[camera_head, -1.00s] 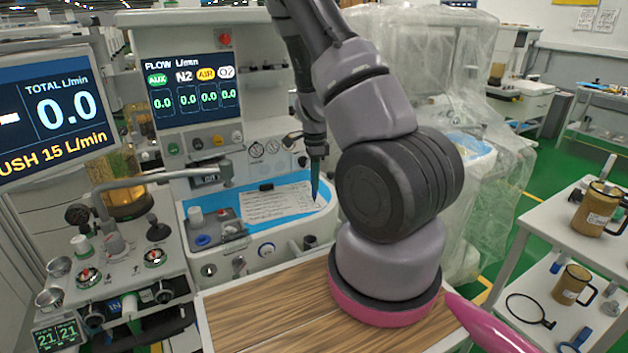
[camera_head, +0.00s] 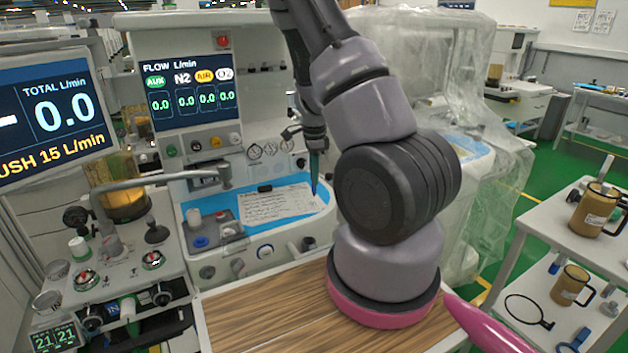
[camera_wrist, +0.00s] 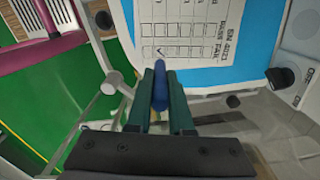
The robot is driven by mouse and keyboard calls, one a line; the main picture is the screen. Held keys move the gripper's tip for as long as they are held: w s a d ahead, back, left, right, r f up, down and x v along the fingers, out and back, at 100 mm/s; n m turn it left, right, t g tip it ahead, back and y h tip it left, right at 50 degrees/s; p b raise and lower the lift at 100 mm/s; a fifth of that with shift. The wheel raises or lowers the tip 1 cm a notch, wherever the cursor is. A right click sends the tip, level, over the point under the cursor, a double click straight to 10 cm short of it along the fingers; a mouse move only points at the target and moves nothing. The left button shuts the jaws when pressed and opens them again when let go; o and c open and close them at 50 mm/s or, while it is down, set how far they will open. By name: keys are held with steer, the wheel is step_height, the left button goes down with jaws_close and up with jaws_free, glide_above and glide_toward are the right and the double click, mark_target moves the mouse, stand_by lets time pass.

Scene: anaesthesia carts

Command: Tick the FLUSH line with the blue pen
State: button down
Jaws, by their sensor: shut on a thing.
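The blue pen (camera_wrist: 160,88) is clamped between the green fingers of my gripper (camera_wrist: 162,105) in the wrist view, pointing at the sheet. The paper checklist (camera_head: 282,205) lies on the blue work surface of the anaesthesia machine. In the wrist view the checklist (camera_wrist: 190,30) shows rows of boxes, with a dark tick-like mark in one box just beyond the pen. I cannot read which line that is. In the head view my gripper (camera_head: 316,160) is over the sheet's right end, pen downward. Whether the tip touches the paper is unclear.
A black clip (camera_head: 265,188) sits at the sheet's top edge. Knobs and a blue cap (camera_head: 201,241) stand left of it. The monitor (camera_head: 50,115) and a bent pipe are further left. A wooden top (camera_head: 270,310) lies in front. A plastic-draped machine (camera_head: 470,120) stands behind right.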

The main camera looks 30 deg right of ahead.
steer(key=shift+r, duration=2.3)
